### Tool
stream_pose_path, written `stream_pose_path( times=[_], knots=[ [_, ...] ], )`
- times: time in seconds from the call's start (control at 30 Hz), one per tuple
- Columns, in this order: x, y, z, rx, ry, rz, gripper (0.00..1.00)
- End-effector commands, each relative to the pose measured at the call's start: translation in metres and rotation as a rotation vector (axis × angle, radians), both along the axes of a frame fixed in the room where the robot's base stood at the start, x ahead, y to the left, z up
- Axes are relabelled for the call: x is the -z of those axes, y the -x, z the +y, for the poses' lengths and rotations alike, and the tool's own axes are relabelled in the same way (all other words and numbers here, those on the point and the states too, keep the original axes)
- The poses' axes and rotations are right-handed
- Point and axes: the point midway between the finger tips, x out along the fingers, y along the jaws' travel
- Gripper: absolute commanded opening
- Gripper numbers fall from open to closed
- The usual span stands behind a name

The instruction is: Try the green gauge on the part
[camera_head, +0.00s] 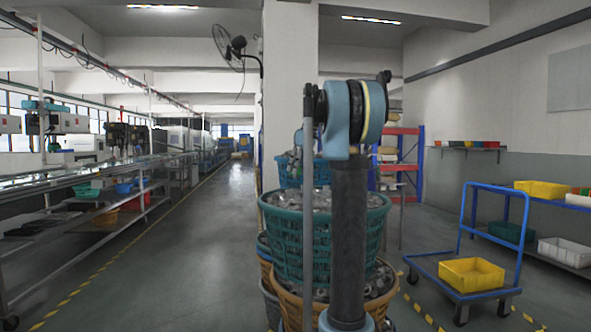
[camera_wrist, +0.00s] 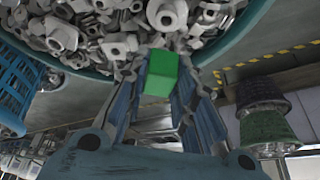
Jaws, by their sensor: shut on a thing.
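In the wrist view a green gauge (camera_wrist: 162,73), a plain block, sits between the fingertips of my gripper (camera_wrist: 160,82). The gripper is shut on it. Just beyond it, a light grey metal part (camera_wrist: 167,14) with a round mark on its face lies at the near side of a heap of similar grey parts (camera_wrist: 85,30). A small gap shows in the picture between gauge and part; I cannot tell their true distance. In the head view my arm stands before the baskets, and my gripper and the gauge cannot be made out there.
The heap fills a teal basket (camera_head: 283,232), stacked on an orange basket (camera_head: 292,300). A blue trolley (camera_head: 440,268) with a yellow bin (camera_head: 471,272) stands at right. A long bench (camera_head: 85,180) runs along the left; the aisle between is clear.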

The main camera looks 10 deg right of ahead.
Motion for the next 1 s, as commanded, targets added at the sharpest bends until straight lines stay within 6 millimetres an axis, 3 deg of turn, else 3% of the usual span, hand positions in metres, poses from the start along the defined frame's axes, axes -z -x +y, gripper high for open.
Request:
stream_pose_path(
  times=[0.6, 1.0],
  knots=[
    [0.052, 0.000, -0.005, 0.004, 0.000, 0.000, 0.00],
    [0.060, 0.001, -0.004, 0.004, 0.000, 0.000, 0.00]
  ],
)
